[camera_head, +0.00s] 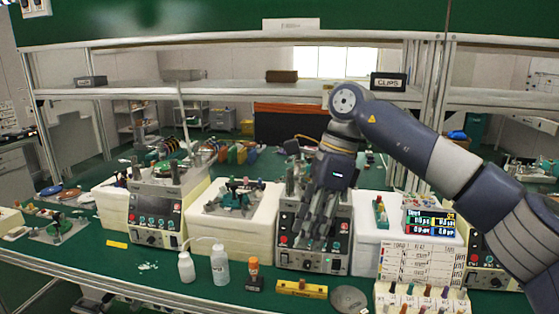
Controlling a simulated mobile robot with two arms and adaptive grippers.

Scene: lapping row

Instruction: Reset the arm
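My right arm (430,150) comes in from the right, bends at a grey-blue joint above the bench and hangs down. Its gripper (318,228) points down in front of the middle lapping machine (312,262), covering part of its control panel. The fingers look slim and grey against the grey panel. I cannot tell whether they are open or shut, or whether they touch the machine. No held object can be made out. My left gripper is not in view.
The green bench (160,275) carries another machine (155,218), white bottles (220,264), an orange-capped bottle (254,275), a yellow block (302,288) and a grey disc (349,299). A label board (418,262) stands right. A shelf (230,90) crosses above. The front left bench is mostly clear.

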